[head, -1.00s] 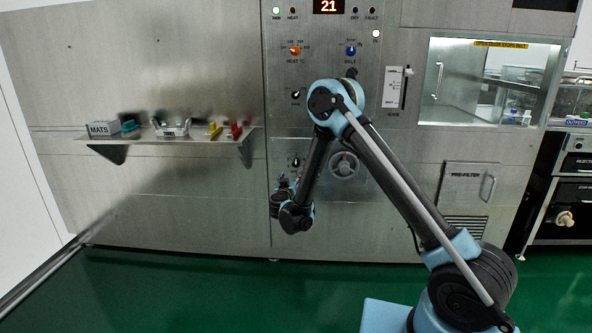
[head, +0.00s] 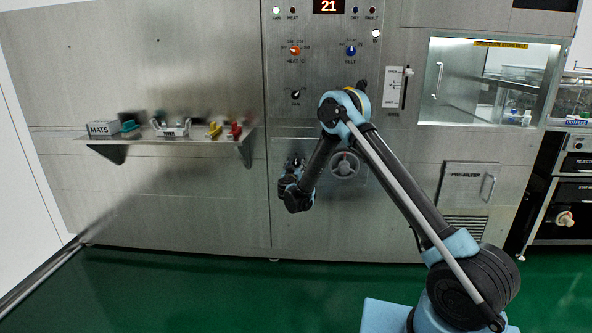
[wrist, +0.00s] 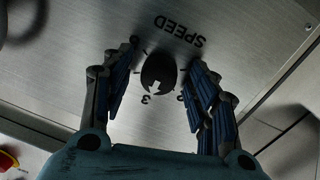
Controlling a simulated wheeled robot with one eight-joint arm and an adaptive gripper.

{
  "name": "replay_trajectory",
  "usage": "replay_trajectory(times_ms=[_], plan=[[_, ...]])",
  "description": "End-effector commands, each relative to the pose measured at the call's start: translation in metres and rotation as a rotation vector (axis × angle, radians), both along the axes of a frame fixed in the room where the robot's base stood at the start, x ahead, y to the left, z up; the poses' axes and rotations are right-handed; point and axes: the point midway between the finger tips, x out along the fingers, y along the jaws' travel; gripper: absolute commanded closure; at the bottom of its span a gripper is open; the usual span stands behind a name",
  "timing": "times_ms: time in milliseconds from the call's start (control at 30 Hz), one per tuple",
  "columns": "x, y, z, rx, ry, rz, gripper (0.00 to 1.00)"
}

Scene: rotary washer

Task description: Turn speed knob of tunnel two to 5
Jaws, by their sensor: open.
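In the wrist view, a dark round knob (wrist: 158,72) is on the metal panel below an upside-down "SPEED" label (wrist: 180,30). A pale mark is on the knob's lower side, near a printed "3"; other scale marks are partly covered by my fingers. My gripper (wrist: 165,58) is open, with one blue-padded finger on each side of the knob. A gap shows between each finger and the knob. In the head view, my gripper (head: 293,170) is close to the lower panel and hides the knob.
A handwheel (head: 345,164) is just right of my gripper. Above are a fan knob (head: 296,95), an orange heat knob (head: 294,50) and a blue belt knob (head: 351,50). A shelf (head: 190,139) with small items is to the left. A red button (wrist: 8,160) shows in the wrist view.

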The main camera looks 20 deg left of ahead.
Motion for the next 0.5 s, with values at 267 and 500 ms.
replay_trajectory(times_ms=[267, 500], plan=[[0.0006, 0.0000, 0.0000, 0.000, 0.000, 0.000, 0.51], [0.0006, 0.0000, 0.0000, 0.000, 0.000, 0.000, 0.91]])
